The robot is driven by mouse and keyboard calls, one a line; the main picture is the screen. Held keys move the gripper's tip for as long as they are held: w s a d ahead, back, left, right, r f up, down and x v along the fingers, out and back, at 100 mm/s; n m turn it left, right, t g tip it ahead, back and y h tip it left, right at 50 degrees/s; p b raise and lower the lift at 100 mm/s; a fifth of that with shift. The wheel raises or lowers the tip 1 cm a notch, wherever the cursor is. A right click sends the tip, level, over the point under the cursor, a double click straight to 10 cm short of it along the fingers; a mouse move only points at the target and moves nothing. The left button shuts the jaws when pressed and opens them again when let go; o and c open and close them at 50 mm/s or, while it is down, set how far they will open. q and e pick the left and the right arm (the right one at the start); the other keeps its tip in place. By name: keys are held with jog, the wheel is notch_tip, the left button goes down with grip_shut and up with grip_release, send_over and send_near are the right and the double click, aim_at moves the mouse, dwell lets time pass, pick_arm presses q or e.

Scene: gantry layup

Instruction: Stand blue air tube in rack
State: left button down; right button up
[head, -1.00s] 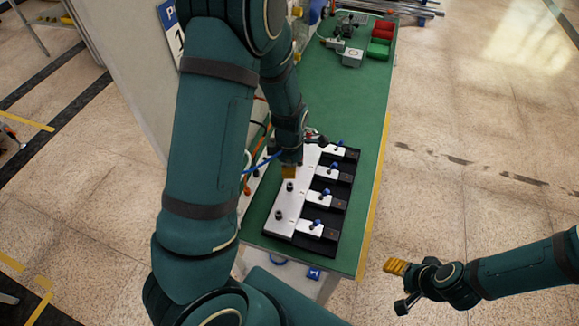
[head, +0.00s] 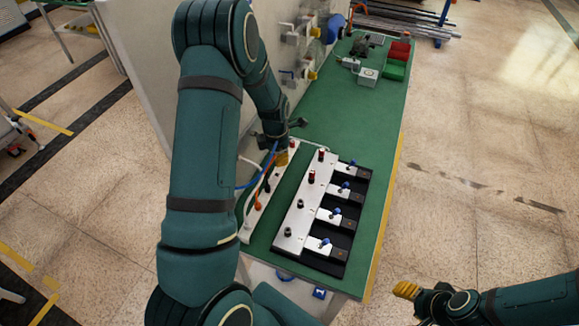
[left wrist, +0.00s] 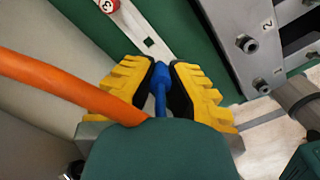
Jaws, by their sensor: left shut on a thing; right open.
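My left gripper (head: 283,157) is above the far end of a white strip (head: 247,232) along the wall side of the green table, seemingly the rack. In the left wrist view its yellow fingers (left wrist: 166,88) are shut on the blue air tube (left wrist: 160,86), whose blue end shows between them. In the head view the blue tube (head: 256,183) curves down left from the gripper. An orange tube (left wrist: 70,85) crosses close by the left finger; its lower end (head: 259,205) is at the white strip. Whether the blue tube touches the strip is hidden. My right gripper (head: 406,290) is open, off the table's right side.
A fixture plate (head: 293,222) with knobs, red-topped posts and several blue-handled clamps (head: 329,215) lies right of the strip. Red bins (head: 401,50), green bins (head: 394,69) and a grey box (head: 368,77) stand at the far end. The green table middle (head: 345,120) is clear.

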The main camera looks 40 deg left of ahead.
aim_at(276, 171)
pick_arm(q)
jog(key=shift+w+a+n, duration=0.15)
jog(key=shift+a+n, duration=0.25)
jog(key=shift+a, duration=0.5)
jog(key=shift+f, duration=0.1)
jog(key=shift+f+b, duration=2)
jog(key=shift+f, duration=0.8)
jog(key=shift+f+b, duration=0.8)
jog(key=shift+f, duration=0.65)
jog(key=c, duration=1.1)
grip_release()
jog(key=shift+o, duration=0.2)
jog(key=shift+r, duration=0.15)
